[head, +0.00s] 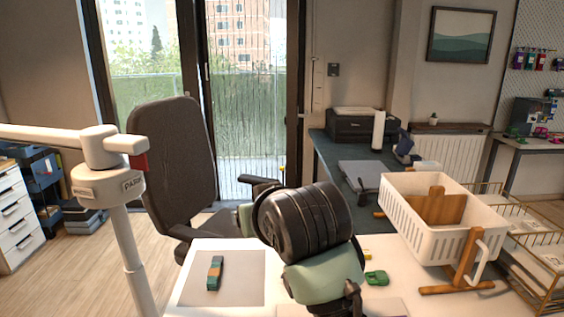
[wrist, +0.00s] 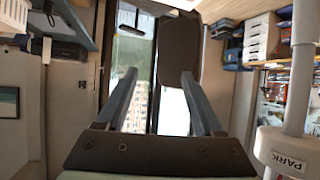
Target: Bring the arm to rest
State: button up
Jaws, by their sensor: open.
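My gripper (wrist: 159,74) is open in the wrist view. Its two grey fingers stand wide apart with nothing between them. In the head view my arm's black and pale green links rise at the middle over the white table, and I cannot make out the fingers there. A white post marked PARK (head: 108,187) stands at the left of the head view, with a white bar across its top and a red piece on it. The post also shows at the right of the wrist view (wrist: 290,145), beside the gripper and apart from it.
A teal and orange piece (head: 215,273) lies on a grey mat (head: 245,284) on the white table. A green item (head: 376,278) lies right of my arm. A white basket (head: 407,222) stands at the right. A dark office chair (head: 172,155) stands behind the table.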

jog(key=s+a+r+t+y, duration=0.1)
jog(key=s+r+t, duration=0.3)
jog(key=r, duration=0.5)
jog(key=s+a+r+t+y, duration=0.1)
jog(key=s+r+t, duration=0.3)
jog(key=r, duration=0.5)
jog(key=s+d+r+m+t+h, duration=0.3)
jog(key=s+d+r+t+h, duration=0.2)
jog(key=s+r+t, duration=0.5)
notch_tip(320, 180, up, 14)
jog(key=s+g+p, duration=0.2)
jog(key=s+p, duration=0.1)
jog(key=p, duration=1.1)
jog(key=shift+d+f+m+h, duration=0.25)
jog(key=shift+d+m+h, duration=0.15)
jog(key=shift+f, duration=0.1)
jog(key=shift+c, duration=1.1)
jog(key=shift+a, duration=0.1)
jog(key=shift+c, duration=0.4)
